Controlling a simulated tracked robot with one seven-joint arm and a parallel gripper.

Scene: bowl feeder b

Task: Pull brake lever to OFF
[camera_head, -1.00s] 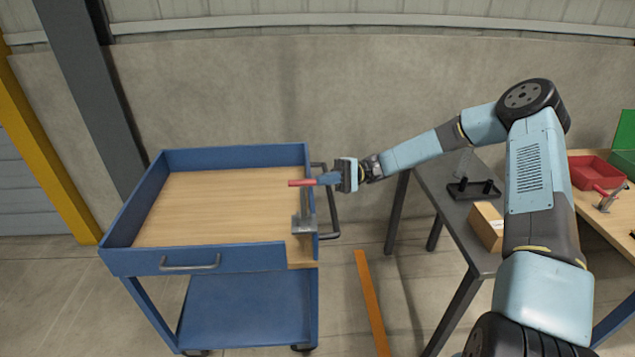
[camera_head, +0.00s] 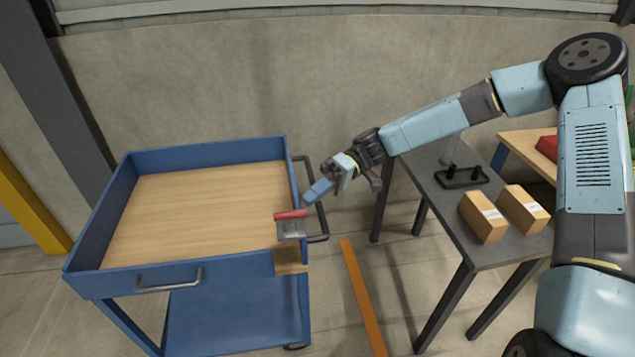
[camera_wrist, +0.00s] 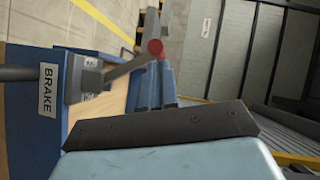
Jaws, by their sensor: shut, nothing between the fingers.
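The brake lever stands on the right edge of the blue cart (camera_head: 96,287). Its red grip (camera_head: 290,214) appears low, just above the grey bracket (camera_head: 290,231) in the head view. In the wrist view the lever's grey arm (camera_wrist: 122,71) slants out from the bracket to the round red grip end (camera_wrist: 155,47). A "BRAKE" label (camera_wrist: 46,88) is beside the bracket; small labels on it are unreadable. My gripper (camera_head: 310,196) is shut and empty, just right of and above the red grip, seemingly apart from it.
The cart's push handle (camera_head: 322,215) is close below and beside my gripper. A dark table (camera_head: 440,225) at right carries two cardboard boxes (camera_head: 484,217) and a black fixture (camera_head: 462,178). An orange floor strip (camera_head: 362,295) lies between cart and table.

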